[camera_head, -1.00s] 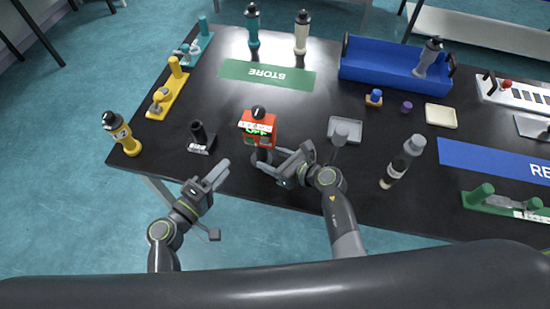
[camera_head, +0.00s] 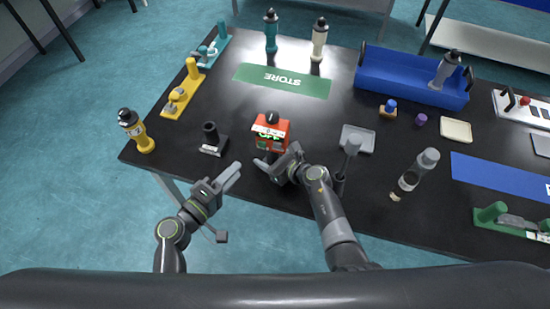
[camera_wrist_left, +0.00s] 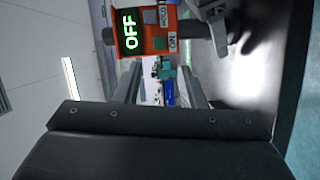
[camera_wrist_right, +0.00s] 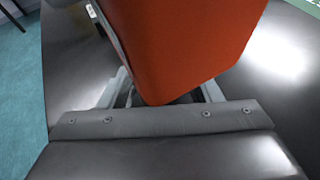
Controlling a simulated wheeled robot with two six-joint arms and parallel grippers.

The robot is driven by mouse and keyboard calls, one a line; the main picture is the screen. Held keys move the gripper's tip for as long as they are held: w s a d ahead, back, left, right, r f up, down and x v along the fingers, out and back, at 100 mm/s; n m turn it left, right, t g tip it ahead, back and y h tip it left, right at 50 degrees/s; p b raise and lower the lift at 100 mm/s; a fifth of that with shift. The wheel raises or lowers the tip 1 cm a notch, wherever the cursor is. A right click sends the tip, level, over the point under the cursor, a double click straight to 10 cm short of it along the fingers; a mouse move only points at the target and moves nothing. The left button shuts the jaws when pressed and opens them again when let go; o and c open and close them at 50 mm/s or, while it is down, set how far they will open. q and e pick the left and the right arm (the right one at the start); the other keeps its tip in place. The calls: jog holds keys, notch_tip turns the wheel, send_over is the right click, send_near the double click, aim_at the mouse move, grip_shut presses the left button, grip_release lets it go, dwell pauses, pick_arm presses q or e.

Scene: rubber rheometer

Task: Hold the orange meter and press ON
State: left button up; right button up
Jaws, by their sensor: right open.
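The orange meter (camera_head: 271,133) stands near the table's front edge in the head view. In the left wrist view the meter (camera_wrist_left: 131,52) shows a lit green OFF on its display, with a HOLD key and an ON button (camera_wrist_left: 172,43) beside it. My right gripper (camera_head: 274,166) is open just in front of the meter, low by its base. In the right wrist view the orange body (camera_wrist_right: 180,45) fills the top, above and between the spread fingers; I cannot tell whether they touch it. My left gripper (camera_head: 232,177) is open and empty, left of and in front of the meter.
The green STORE mat (camera_head: 284,81) behind is clear.

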jog(key=shift+w+a, duration=0.1)
jog(key=shift+a, duration=0.05)
jog(key=shift+c, duration=0.5)
jog(key=c, duration=1)
pick_arm(q)
jog(key=shift+c, duration=0.6)
pick_arm(e)
jog(key=shift+c, duration=0.5)
pick_arm(q)
grip_shut()
pick_arm(e)
jog(key=shift+f, duration=0.1)
